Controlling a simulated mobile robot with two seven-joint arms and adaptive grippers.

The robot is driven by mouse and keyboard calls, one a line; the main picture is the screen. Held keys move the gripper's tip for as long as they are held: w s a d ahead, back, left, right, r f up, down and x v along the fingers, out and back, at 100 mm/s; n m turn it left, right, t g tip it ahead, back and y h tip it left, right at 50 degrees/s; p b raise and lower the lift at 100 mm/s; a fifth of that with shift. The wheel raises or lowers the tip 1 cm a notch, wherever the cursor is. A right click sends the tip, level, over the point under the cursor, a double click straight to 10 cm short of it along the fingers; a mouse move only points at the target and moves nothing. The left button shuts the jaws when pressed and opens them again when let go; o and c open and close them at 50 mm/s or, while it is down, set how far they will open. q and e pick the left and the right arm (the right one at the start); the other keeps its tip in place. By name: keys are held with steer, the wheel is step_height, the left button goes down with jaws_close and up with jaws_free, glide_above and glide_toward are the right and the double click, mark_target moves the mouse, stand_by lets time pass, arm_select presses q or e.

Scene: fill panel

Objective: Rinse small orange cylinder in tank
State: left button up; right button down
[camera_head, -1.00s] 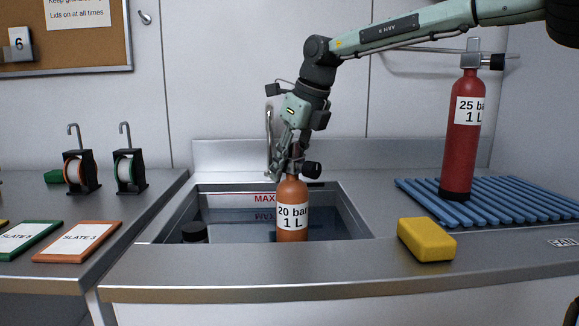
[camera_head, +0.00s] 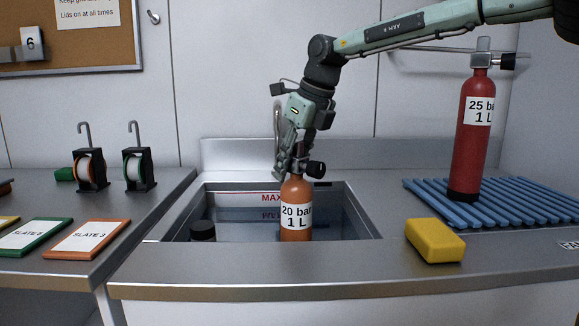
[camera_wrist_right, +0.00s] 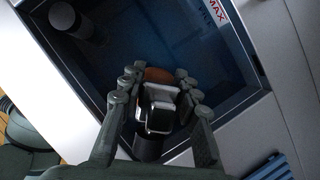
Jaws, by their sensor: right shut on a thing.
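The small orange cylinder (camera_head: 297,207), labelled "20 bar 1 L", is upright inside the sunken tank (camera_head: 358,215), its lower part hidden by the tank's front edge. My right gripper (camera_head: 297,168) comes from above and is shut on the valve at the cylinder's top. In the right wrist view the fingers (camera_wrist_right: 157,97) stand on both sides of the pale valve block (camera_wrist_right: 160,110), with the orange shoulder (camera_wrist_right: 158,75) behind it. Whether the cylinder touches the tank floor cannot be told. My left gripper is not in view.
A dark-capped object (camera_head: 203,231) stands in the tank's left front corner. A yellow sponge (camera_head: 435,240) lies on the right counter. A red cylinder (camera_head: 471,140) stands on a blue slatted rack (camera_head: 540,203). Reels (camera_head: 139,170) and slates (camera_head: 87,238) are on the left counter.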

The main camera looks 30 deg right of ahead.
steer(key=shift+s+d+r, duration=0.3)
steer(key=shift+s+d, duration=0.2)
steer(key=shift+d, duration=0.35)
steer(key=shift+w+a, duration=0.35)
steer(key=shift+a, duration=0.2)
steer(key=shift+w+a, duration=0.3)
steer(key=shift+a, duration=0.2)
stand_by(0.6)
stand_by(0.8)
